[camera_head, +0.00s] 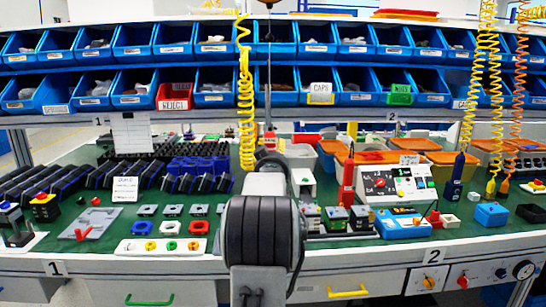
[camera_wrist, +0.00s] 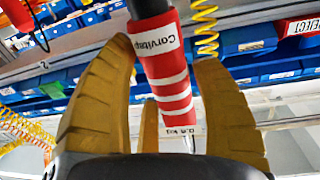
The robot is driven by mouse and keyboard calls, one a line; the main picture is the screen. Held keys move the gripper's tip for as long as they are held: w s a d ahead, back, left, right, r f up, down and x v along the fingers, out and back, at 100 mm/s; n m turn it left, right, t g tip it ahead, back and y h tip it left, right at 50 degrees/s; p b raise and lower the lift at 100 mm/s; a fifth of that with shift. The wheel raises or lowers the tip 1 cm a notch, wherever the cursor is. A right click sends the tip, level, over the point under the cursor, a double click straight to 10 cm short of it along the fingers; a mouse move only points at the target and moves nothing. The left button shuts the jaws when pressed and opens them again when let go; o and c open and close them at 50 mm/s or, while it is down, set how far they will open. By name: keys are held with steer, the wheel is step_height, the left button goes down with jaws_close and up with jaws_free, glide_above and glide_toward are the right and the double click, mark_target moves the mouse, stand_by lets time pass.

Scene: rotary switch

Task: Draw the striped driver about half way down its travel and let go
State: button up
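The striped driver (camera_wrist: 172,88) is red with white bands, a white label and a dark upper end. In the wrist view it passes between the yellow fingers of my gripper (camera_wrist: 165,58), one on each side. The fingertips are very close to its sides; firm contact cannot be made out. A third finger shows low on its left. In the head view my arm hides most of the driver; a small red part (camera_head: 269,137) shows above the arm, below a dark hanging line.
Blue bins (camera_head: 133,42) fill two shelves behind. Yellow coiled cables hang at both sides. The green bench (camera_head: 100,240) holds many small parts and switches.

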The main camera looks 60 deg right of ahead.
steer(key=shift+o, duration=1.4)
steer(key=shift+a, duration=0.1)
steer(key=v, duration=1.2)
steer(key=w+a+n+t+y+p, duration=0.1)
steer(key=w+a+n+y+p, duration=0.3)
steer(key=a, duration=0.8)
steer(key=w+a+n+y+p, duration=0.2)
steer(key=w+a+y+p, duration=0.35)
steer(key=a, duration=0.65)
steer(key=s+a+f+n+g+y+p, duration=0.1)
steer(key=s+a+n+g+y+p, duration=0.3)
steer(key=a, duration=1.1)
steer(key=s+a+n+g+y+p, duration=0.1)
steer(key=s+a+n+y+p, duration=0.1)
steer(key=s+a+p, duration=0.3)
steer(key=s+a, duration=0.3)
steer(key=s, duration=0.4)
steer(key=shift+s+f+n+g, duration=0.3)
steer(key=shift+f+g, duration=0.1)
